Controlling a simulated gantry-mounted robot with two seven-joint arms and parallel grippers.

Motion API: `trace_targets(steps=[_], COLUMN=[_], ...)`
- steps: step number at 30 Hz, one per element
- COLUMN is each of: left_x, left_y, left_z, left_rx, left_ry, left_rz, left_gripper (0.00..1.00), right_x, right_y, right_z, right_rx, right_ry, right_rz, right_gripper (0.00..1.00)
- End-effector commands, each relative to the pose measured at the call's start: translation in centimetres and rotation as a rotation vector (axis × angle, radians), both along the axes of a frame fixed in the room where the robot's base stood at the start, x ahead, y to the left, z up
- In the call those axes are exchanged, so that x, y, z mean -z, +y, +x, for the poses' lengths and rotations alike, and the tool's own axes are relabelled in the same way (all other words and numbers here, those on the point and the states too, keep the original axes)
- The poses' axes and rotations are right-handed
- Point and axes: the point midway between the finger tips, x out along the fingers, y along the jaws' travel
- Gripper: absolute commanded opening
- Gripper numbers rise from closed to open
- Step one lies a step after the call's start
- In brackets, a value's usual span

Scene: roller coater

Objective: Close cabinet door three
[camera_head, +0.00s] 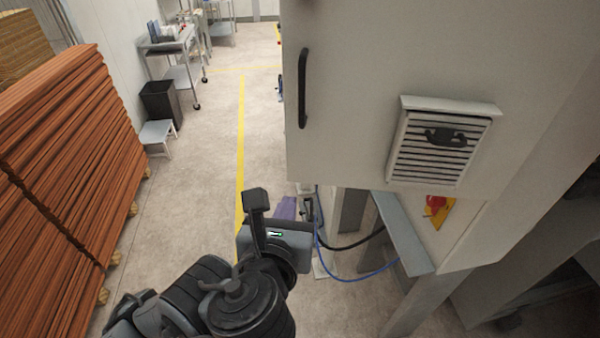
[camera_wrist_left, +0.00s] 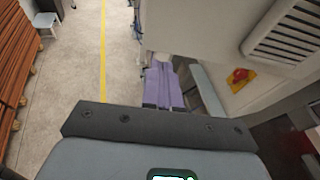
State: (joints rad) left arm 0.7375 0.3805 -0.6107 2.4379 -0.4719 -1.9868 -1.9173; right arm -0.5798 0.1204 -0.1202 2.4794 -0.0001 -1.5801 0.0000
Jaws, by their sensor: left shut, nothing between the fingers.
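A large pale cabinet door (camera_head: 350,60) fills the upper right of the head view. It has a black handle (camera_head: 303,88) near its left edge and a louvred vent (camera_head: 440,148). It appears swung out from the cabinet body; no number shows on it. In the left wrist view, the door (camera_wrist_left: 215,30) is at upper right with its vent (camera_wrist_left: 288,32). My left gripper (camera_head: 288,207) is below the door's lower left corner. Its purple fingers (camera_wrist_left: 163,80) are shut together and empty. I cannot tell whether they touch the door. My right gripper is out of view.
A red and yellow switch (camera_head: 437,207) sits on a panel below the door. A blue cable (camera_head: 360,278) hangs near my left gripper. Stacked reddish boards (camera_head: 70,150) stand at left. A step stool (camera_head: 157,133) and bin (camera_head: 160,102) are farther back. The floor between is clear.

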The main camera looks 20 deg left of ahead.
Motion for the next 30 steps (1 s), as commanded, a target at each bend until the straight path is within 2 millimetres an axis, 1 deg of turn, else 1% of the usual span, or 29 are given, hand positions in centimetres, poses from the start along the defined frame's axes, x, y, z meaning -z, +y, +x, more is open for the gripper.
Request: trace_targets(steps=[5,18,21,25,30], left_x=[0.5,2.9,2.7,2.8,2.8], left_y=[0.5,2.3,2.5,2.8,3.0], left_z=[1.8,9.1,10.5,11.8,12.6], left_rx=[-0.004,-0.004,-0.003,-0.003,-0.001], left_ry=[-0.001,-0.001,-0.002,-0.001,-0.001], left_rz=[0.0,0.0,-0.001,-0.001,0.0], left_gripper=[0.0,0.0,0.0,0.0,0.0], right_x=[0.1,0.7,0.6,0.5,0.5], right_y=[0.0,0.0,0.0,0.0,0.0], right_z=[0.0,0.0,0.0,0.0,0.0], right_rx=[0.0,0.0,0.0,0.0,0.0], right_ry=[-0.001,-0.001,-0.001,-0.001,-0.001], right_rz=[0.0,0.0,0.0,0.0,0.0], right_gripper=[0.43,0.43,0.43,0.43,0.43])
